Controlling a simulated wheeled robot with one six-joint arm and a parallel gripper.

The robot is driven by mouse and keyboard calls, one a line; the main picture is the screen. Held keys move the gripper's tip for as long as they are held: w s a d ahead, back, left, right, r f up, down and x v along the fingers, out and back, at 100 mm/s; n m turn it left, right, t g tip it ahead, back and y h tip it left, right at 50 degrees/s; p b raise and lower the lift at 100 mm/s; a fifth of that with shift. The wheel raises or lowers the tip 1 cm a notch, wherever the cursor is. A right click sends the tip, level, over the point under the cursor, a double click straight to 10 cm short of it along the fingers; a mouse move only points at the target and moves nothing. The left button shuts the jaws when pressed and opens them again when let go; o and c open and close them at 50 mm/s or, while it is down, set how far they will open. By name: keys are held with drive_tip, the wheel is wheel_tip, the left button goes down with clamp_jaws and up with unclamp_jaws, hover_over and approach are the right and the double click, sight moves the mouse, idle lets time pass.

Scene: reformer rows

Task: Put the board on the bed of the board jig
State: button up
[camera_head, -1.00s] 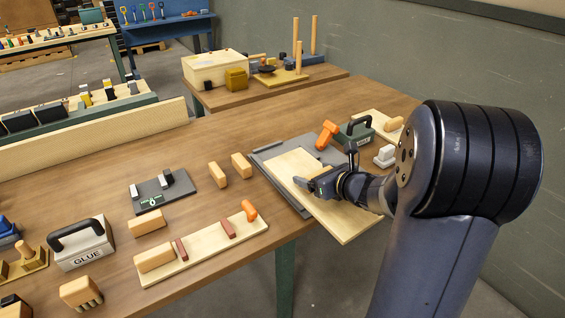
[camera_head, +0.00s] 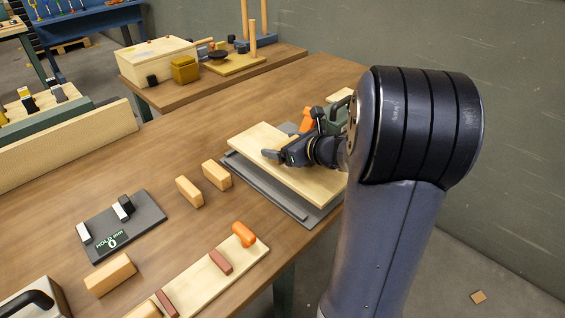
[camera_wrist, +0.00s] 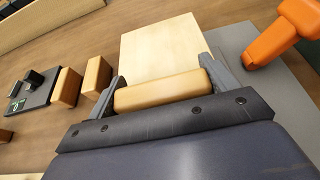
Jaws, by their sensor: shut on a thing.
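The board (camera_head: 262,138) is a pale wooden panel with a tan grip block (camera_wrist: 158,91) on top. My gripper (camera_head: 280,156) is shut on that block, with a finger at each end in the wrist view. The board jig (camera_head: 262,190) is a grey plate with a raised strip along its near-left side and an orange clamp handle (camera_wrist: 272,44). The board overlaps the bed and hides much of it; its far end reaches past the plate over the tabletop. The board appears slightly above the bed, but contact cannot be told.
Two tan blocks (camera_head: 189,191) stand left of the jig. A dark plate with two posts (camera_head: 125,228) and a pale strip with an orange handle (camera_head: 204,275) lie nearer. A green-grey tool (camera_head: 340,116) stands behind the jig. The tabletop (camera_head: 190,145) behind the blocks is clear.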

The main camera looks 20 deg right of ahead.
sight(316, 174)
drive_tip(key=shift+f+b, duration=0.55)
drive_tip(key=shift+f, duration=1.7)
drive_tip(key=o, duration=1.3)
drive_tip(key=shift+c, duration=0.2)
drive_tip(key=p+v, duration=0.1)
drive_tip(key=v, duration=1.1)
